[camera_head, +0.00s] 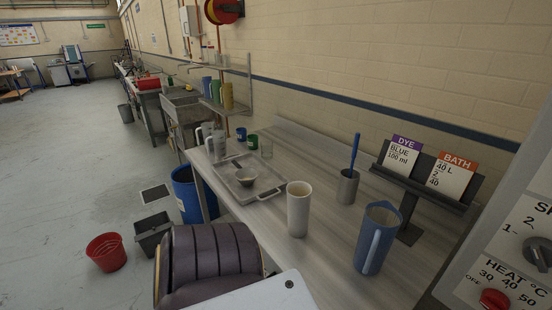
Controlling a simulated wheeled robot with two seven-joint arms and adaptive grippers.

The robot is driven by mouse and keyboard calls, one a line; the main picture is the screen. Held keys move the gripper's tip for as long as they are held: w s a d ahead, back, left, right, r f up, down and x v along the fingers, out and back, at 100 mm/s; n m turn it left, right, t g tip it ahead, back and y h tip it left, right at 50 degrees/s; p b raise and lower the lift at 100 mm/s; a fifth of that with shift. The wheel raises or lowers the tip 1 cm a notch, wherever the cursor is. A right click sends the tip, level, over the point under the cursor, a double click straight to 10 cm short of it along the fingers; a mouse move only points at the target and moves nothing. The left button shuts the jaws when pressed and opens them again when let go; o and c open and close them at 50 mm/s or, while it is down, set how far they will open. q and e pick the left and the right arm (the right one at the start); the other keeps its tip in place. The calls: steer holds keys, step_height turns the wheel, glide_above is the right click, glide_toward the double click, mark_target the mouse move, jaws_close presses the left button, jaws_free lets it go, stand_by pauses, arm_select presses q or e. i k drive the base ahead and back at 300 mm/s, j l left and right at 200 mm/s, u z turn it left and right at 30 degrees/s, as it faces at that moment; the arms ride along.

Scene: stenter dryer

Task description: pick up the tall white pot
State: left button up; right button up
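A tall white pot (299,212) stands upright on the grey worktop (330,259), near its front edge and right of the tray. Its top is open and nothing touches it. A blue jug (373,240) with a handle stands to its right, apart from it. A grey metal cup (347,187) holding a blue-handled tool stands behind it. Neither of my grippers shows in the head view.
A sign holder (427,180) and control panel (519,254) are at right. A dark ribbed object (212,262) is in front. Bins (106,252) stand on the floor.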

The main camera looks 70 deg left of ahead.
mark_target(298, 192)
steer(key=j+u, duration=0.15)
steer(key=u, duration=1.85)
steer(key=i+l, duration=0.05)
